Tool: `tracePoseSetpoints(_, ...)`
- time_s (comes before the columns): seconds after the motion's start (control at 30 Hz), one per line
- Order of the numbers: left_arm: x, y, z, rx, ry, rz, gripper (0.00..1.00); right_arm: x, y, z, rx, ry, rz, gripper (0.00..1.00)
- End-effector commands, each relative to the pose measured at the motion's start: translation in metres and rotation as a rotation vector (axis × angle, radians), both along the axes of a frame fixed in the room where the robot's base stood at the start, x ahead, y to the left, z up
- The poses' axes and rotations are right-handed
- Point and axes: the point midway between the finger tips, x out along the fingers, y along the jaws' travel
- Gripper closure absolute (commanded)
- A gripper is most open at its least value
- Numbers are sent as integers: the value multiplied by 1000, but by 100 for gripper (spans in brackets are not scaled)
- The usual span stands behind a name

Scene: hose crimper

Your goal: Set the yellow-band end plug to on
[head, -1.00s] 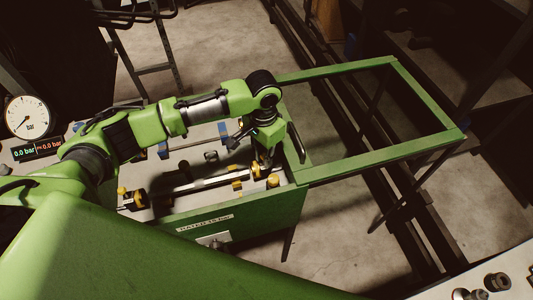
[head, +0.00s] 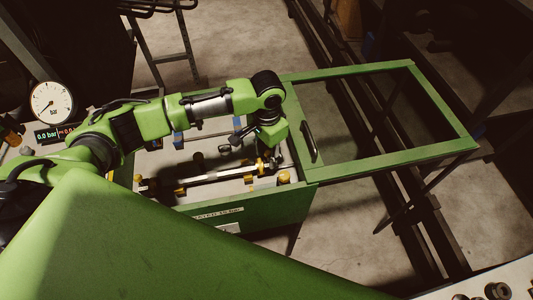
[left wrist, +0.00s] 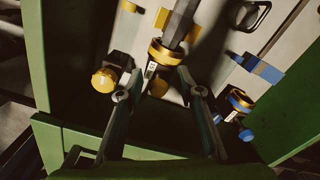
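The yellow-band end plug (left wrist: 165,53) is a dark fitting with a yellow ring and a small white marked label, on the end of a grey hexagonal bar in the left wrist view. In the head view the plug (head: 260,166) is at the right end of the bar in the green-sided bench. My left gripper (left wrist: 156,79) is open, its two fingers apart on either side of the plug's near end. I cannot tell whether they touch it. In the head view this gripper (head: 271,158) partly hides the plug's surroundings. My right gripper is not in view.
A blue-banded fitting (left wrist: 240,101) lies right of the fingers in the left wrist view. A yellow-capped post (left wrist: 104,80) stands close on the left. A green open frame (head: 440,155) extends right of the bench. A gauge (head: 51,102) stands at left; its display reads 0.0 bar.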

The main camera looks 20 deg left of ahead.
Motion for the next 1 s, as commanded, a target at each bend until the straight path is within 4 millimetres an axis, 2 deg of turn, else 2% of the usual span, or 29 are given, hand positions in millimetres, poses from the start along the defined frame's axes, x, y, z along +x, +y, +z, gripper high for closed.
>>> tracePoseSetpoints(0.17,2,1,28,-1,-6,0,66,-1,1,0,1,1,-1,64)
tracePoseSetpoints(0.4,1,2,80,-1,-5,1,66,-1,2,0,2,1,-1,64)
tracePoseSetpoints(0.53,1,2,101,-1,-3,2,66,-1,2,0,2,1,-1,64)
tracePoseSetpoints(0.7,0,3,115,0,-1,2,66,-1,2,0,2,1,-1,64)
tracePoseSetpoints(1.0,0,3,117,0,-1,2,66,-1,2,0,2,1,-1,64)
